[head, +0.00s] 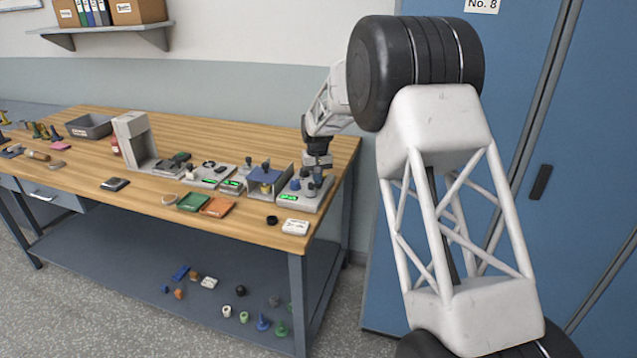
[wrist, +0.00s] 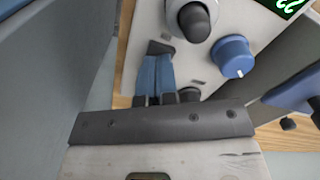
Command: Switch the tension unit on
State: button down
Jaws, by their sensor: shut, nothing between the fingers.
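A light grey unit (head: 309,203) with a green lit display (head: 288,198) stands at the right end of the bench; I take it for the tension unit. In the wrist view its plate (wrist: 205,76) carries a blue knob (wrist: 232,57) with a white mark, a domed grey post (wrist: 194,20) with a dark centre, and part of the green display (wrist: 288,5). My gripper (wrist: 160,48) is shut and empty, its blue fingers together over the plate's edge beside the knob. A dark piece is at their tips; whether it is fingertip or switch I cannot tell. The switch's state is unclear.
Left of the unit is a grey bracket with a blue part (head: 264,174). Further left are other units with green displays (head: 209,182), a tall grey stand (head: 133,138), and green (head: 193,202) and orange (head: 217,207) trays. A blue cabinet (head: 545,120) is right of the bench.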

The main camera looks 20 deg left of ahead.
jog(key=shift+r, duration=3.05)
jog(key=shift+d+r, duration=0.1)
jog(key=shift+s+d+r, duration=0.1)
jog(key=shift+d+r, duration=0.05)
jog(key=shift+d, duration=0.05)
jog(key=s+d+r+m, duration=0.1)
jog(key=s+d+r, duration=0.55)
jog(key=d, duration=0.45)
jog(key=s+d+r+m+t, duration=0.1)
jog(key=s+d+r, duration=0.4)
jog(key=s+d, duration=0.4)
jog(key=s+d+r+m, duration=0.1)
jog(key=s+d+r, duration=0.55)
jog(key=d, duration=0.55)
jog(key=s+d+m+t, duration=0.1)
jog(key=s+d, duration=0.5)
jog(key=s, duration=0.3)
jog(key=s+d+m, duration=0.1)
jog(key=s+d, duration=0.5)
jog(key=s, duration=0.3)
jog(key=s+d+f, duration=0.3)
jog(key=s, duration=0.5)
jog(key=s+d+f+m, duration=0.1)
jog(key=s+d+f, duration=0.1)
jog(key=s, duration=0.7)
jog(key=shift+s+d+f+t, duration=0.3)
jog(key=shift+d+f, duration=0.1)
jog(key=shift+f, duration=0.2)
